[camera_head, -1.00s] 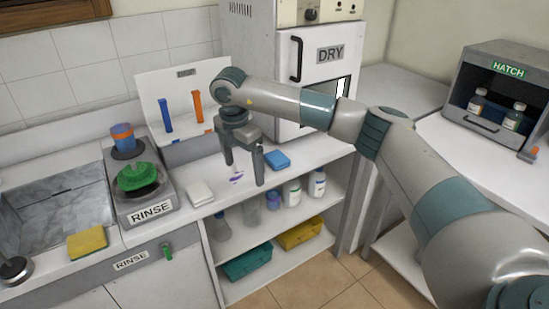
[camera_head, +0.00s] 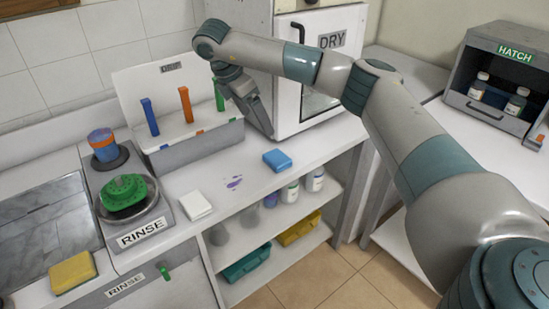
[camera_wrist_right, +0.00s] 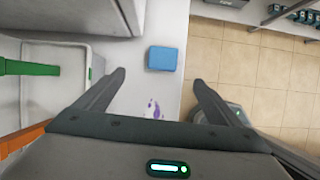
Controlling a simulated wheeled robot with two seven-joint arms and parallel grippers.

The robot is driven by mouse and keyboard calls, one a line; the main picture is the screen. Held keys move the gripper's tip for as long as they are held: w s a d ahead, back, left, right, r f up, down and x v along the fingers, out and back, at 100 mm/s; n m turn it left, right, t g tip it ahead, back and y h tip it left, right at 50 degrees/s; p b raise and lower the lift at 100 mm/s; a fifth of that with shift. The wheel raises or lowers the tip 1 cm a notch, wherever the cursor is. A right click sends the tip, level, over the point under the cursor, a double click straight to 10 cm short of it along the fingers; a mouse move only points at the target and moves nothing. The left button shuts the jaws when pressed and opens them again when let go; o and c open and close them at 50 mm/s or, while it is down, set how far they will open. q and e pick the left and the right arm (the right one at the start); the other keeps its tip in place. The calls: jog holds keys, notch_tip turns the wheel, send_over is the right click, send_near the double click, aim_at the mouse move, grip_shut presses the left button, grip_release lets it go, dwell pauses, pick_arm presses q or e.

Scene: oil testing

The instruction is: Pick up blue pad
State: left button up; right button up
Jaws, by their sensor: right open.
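The blue pad (camera_head: 277,160) lies flat on the white counter, near its front edge and right of a purple stain (camera_head: 233,182). In the right wrist view the blue pad (camera_wrist_right: 163,59) shows beyond the gap between the fingertips, unheld. My right gripper (camera_wrist_right: 158,78) is open and empty, its fingers pointing toward the pad. In the head view my right gripper (camera_head: 261,121) is seen nearly side-on, above the back of the counter, next to the drying rack; its fingers overlap there. My left gripper is not in view.
The drying rack (camera_head: 195,142) with coloured sticks stands behind left. The DRY cabinet (camera_head: 318,75) stands close on the right. A white pad (camera_head: 195,205) lies left of the stain. Bottles and bins fill the shelf below. Counter around the blue pad is clear.

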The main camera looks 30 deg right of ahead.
jog(key=p, duration=0.2)
send_near(276, 157)
jog(key=shift+w+d+f+p, duration=0.15)
jog(key=shift+d+f+p, duration=0.25)
jog(key=shift+f, duration=0.1)
jog(key=shift+w+d+f+p, duration=0.25)
jog(key=shift+f+p, duration=0.15)
jog(key=shift+f, duration=0.1)
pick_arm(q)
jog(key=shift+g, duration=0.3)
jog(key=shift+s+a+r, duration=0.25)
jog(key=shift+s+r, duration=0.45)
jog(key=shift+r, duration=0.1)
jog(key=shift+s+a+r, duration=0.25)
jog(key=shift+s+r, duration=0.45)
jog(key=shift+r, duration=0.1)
pick_arm(e)
jog(key=shift+d+f, duration=0.2)
jog(key=shift+f, duration=0.4)
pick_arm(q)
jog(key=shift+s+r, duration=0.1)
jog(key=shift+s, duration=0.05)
